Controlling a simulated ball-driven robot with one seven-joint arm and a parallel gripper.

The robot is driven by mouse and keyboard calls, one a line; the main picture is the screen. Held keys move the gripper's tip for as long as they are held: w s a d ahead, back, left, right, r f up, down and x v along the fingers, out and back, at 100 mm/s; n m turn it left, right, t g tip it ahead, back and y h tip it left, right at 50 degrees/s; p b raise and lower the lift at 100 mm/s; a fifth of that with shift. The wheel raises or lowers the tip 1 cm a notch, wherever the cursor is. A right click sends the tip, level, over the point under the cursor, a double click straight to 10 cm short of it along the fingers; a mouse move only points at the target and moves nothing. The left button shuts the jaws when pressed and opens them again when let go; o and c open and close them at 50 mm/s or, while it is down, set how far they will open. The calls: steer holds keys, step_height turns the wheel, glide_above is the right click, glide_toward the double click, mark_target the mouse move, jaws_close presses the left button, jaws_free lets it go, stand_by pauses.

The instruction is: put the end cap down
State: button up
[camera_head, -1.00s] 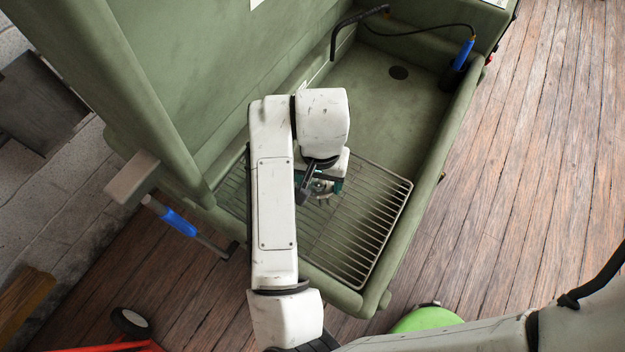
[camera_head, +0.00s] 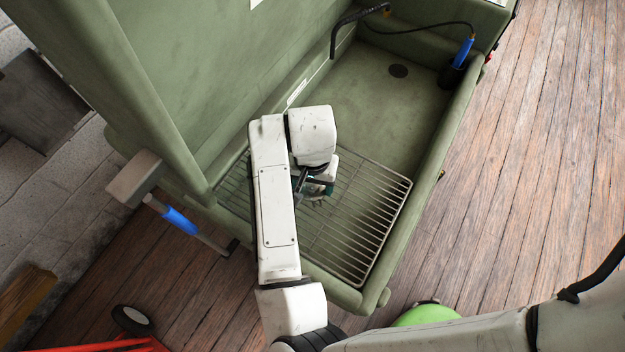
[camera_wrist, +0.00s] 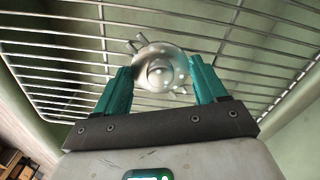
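The end cap (camera_wrist: 160,68) is a round silvery metal part with a central boss and short lugs around its rim. In the wrist view it sits between the two teal fingers of my gripper (camera_wrist: 161,82), which are shut on its sides. In the head view my gripper (camera_head: 316,188) is over the wire rack (camera_head: 362,245), mostly hidden under my arm. Only a little of the end cap shows there. I cannot tell whether the end cap touches the rack.
The rack spans the near end of a green wash basin (camera_head: 390,115). The basin's far floor is open, with a drain (camera_head: 398,71), a black spout (camera_head: 340,30) and a blue-handled brush (camera_head: 462,52). A raised green lid (camera_head: 190,70) stands at the left.

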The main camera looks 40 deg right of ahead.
mark_target(313, 185)
steer(key=o, duration=0.4)
steer(key=shift+r, duration=0.15)
step_height(313, 185, up, 12)
steer(key=shift+r, duration=0.1)
stand_by(0.3)
stand_by(0.5)
